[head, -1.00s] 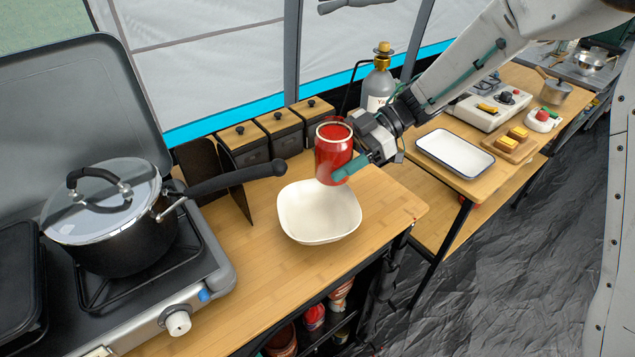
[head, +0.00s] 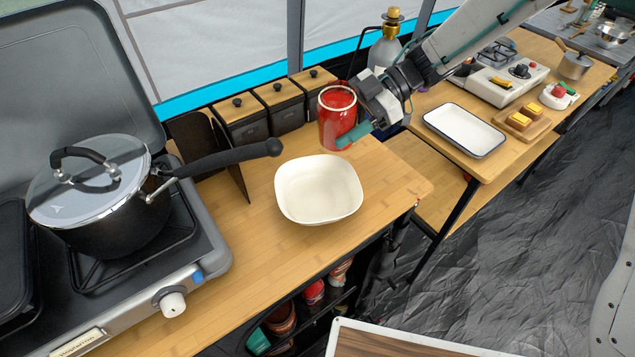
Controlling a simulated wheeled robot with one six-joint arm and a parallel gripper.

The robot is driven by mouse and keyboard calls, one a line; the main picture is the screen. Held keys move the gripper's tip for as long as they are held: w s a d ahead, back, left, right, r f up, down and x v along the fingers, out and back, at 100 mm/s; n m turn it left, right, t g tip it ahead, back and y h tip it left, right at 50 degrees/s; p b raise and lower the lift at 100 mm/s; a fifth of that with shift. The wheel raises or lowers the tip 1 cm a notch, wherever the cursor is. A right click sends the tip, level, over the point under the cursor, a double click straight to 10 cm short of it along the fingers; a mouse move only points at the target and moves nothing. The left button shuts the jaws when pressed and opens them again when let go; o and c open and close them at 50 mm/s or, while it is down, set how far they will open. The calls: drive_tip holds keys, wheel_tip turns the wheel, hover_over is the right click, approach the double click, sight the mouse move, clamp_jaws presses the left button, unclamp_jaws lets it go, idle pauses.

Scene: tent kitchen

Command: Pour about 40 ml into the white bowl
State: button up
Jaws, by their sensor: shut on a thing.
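The white bowl (head: 318,190) sits on the wooden counter and looks empty. A red jar (head: 336,122) with a pale rim and red contents is held in the air above and behind the bowl, slightly to its right. My gripper (head: 352,132) is shut on the jar from the right; a teal finger shows across its lower front. The jar is nearly upright, with its open top facing up. Nothing is seen flowing from it.
A lidded black pot (head: 105,215) stands on the stove (head: 170,285) at left, its long handle (head: 228,158) reaching toward the bowl. Dark canisters (head: 280,105) with wooden lids line the back. A white tray (head: 464,130) lies on the right table. The counter in front of the bowl is clear.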

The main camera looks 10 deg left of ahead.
sight(345, 125)
drive_tip(key=shift+s+r+n+t+h, duration=0.25)
drive_tip(key=shift+n+t, duration=0.1)
drive_tip(key=shift+t, duration=0.25)
drive_tip(key=shift+s+r+n+t+h, duration=0.1)
drive_tip(key=shift+s+n+t+h, duration=0.2)
drive_tip(key=shift+t, duration=0.3)
drive_tip(key=shift+s+a+r+n+t+h, duration=0.15)
drive_tip(key=shift+s+n+t, duration=0.15)
drive_tip(key=shift+t, duration=0.25)
drive_tip(key=shift+s+d+f+n+t+h, duration=0.1)
drive_tip(key=shift+s+n+t, duration=0.15)
drive_tip(key=shift+t, duration=0.3)
drive_tip(key=shift+a, duration=0.1)
drive_tip(key=shift+n+t+p, duration=0.3)
drive_tip(key=shift+n+t, duration=0.1)
drive_tip(key=shift+t, duration=0.3)
drive_tip(key=shift+s, duration=0.3)
drive_tip(key=shift+s, duration=0.25)
drive_tip(key=shift+s, duration=0.15)
drive_tip(key=shift+s, duration=0.1)
drive_tip(key=shift+p, duration=0.3)
